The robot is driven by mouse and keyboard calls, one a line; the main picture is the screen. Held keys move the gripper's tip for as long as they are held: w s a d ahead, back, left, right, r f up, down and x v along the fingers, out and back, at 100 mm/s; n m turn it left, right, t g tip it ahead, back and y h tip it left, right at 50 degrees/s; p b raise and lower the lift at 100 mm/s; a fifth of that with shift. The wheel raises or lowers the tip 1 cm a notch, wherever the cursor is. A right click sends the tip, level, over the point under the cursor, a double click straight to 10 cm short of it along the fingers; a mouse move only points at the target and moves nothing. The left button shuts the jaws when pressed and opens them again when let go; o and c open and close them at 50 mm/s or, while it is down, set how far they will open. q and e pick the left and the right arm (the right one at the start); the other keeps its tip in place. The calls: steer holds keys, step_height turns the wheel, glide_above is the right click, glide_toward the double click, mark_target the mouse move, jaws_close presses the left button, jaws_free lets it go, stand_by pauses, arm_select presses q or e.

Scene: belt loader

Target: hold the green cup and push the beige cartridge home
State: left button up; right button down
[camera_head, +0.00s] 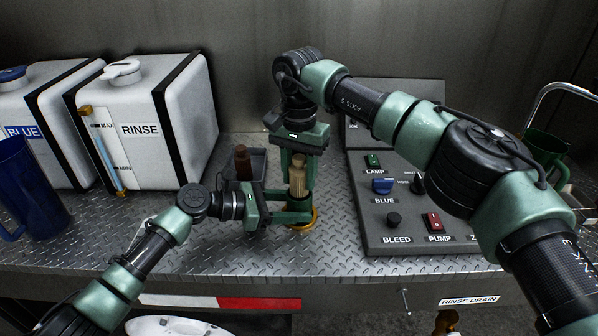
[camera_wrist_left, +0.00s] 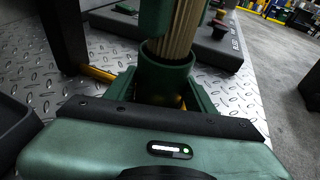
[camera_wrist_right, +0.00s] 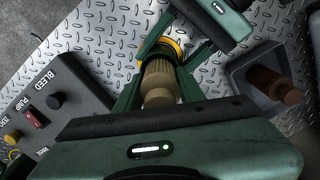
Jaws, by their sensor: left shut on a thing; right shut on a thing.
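The beige cartridge (camera_head: 298,176) stands upright with its lower end in the green cup (camera_wrist_left: 166,78). Its ribbed side shows in the left wrist view (camera_wrist_left: 186,30) and its top in the right wrist view (camera_wrist_right: 158,84). The cup stands at a yellow ring (camera_head: 302,222) on the deck. My left gripper (camera_head: 294,206) is shut on the cup from the left, low down. My right gripper (camera_head: 299,160) comes from above and is shut on the cartridge. The fingers hide much of the cup, and how deep the cartridge sits cannot be told.
A brown cartridge (camera_head: 243,162) stands in a dark tray (camera_head: 258,160) to the left. The RINSE tank (camera_head: 140,125) and a blue jug (camera_head: 30,190) are farther left. The switch panel (camera_head: 400,243) lies close on the right. The diamond-plate deck in front (camera_head: 200,262) is clear.

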steer(key=shift+f, duration=1.25)
stand_by(1.1)
steer(key=shift+r, duration=0.15)
stand_by(1.1)
stand_by(0.3)
steer(key=shift+d+r, duration=0.1)
stand_by(0.9)
steer(key=shift+s+f, duration=0.1)
steer(key=shift+f, duration=0.15)
stand_by(0.5)
steer(key=shift+r, duration=0.15)
steer(key=c, duration=0.8)
jaws_free()
steer(key=shift+r, duration=0.15)
